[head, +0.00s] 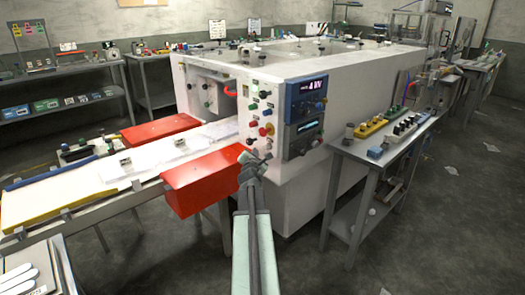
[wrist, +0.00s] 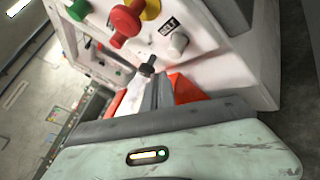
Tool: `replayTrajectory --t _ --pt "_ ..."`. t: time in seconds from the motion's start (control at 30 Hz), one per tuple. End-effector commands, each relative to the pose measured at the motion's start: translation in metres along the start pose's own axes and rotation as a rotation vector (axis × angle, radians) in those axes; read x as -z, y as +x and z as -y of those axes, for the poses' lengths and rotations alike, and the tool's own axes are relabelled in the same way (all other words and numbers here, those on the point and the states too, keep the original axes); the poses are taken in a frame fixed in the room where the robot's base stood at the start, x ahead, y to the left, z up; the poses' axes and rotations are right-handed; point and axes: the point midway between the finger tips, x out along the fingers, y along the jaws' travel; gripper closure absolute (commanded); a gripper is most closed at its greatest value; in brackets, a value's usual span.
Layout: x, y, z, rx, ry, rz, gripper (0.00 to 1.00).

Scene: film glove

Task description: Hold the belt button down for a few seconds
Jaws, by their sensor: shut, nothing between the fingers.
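The control panel (head: 262,112) is on the front of the white machine. In the wrist view, a pale grey round button (wrist: 179,42) sits beside a label (wrist: 170,26) reading BELT. My gripper (wrist: 160,76) is shut and empty, its dark fingertips in front of the panel. In the picture, the tips lie below and left of the pale button, with a visible gap. In the head view, my gripper (head: 252,162) is at the panel's lower edge; the belt button cannot be picked out there.
A red guard (head: 195,180) is left of my gripper. The conveyor (head: 95,185) runs left. A side table (head: 385,145) with coloured blocks stands right. Open floor lies front right.

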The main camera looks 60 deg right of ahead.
Motion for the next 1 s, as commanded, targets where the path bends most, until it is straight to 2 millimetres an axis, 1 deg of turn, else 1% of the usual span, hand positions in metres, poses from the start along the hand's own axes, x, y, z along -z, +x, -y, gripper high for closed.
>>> replayTrajectory --t 0.03,0.2,1.0 --pt "-0.0029 0.0046 0.0028 0.001 0.001 0.001 1.0" --pt "-0.0075 0.0097 0.0076 0.001 0.001 0.001 1.0" --pt "-0.0084 0.0099 0.0088 0.002 0.001 0.002 1.0"
